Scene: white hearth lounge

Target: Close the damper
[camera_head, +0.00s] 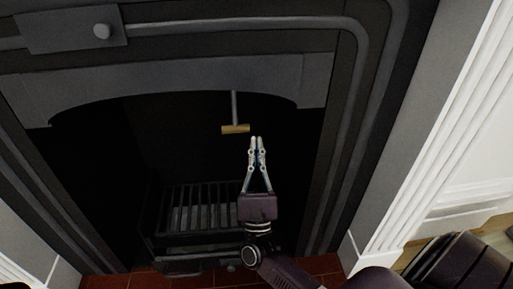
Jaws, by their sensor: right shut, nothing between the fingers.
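The damper handle (236,129) is a short tan crossbar on a thin grey rod that hangs below the arched lip of the fireplace opening. My right gripper (256,141) is shut and empty, its fingertips just below and to the right of the crossbar in the picture. I see a small gap between them, and I cannot tell how far apart they are in depth. The damper plate itself is not visible. My left gripper is not in view.
A dark fireplace surround (180,82) frames the opening. A black grate (196,210) stands inside at the lower left. White mantel mouldings (432,150) rise at the right. Red tiles (325,264) lie at the bottom. The dark space around the handle is free.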

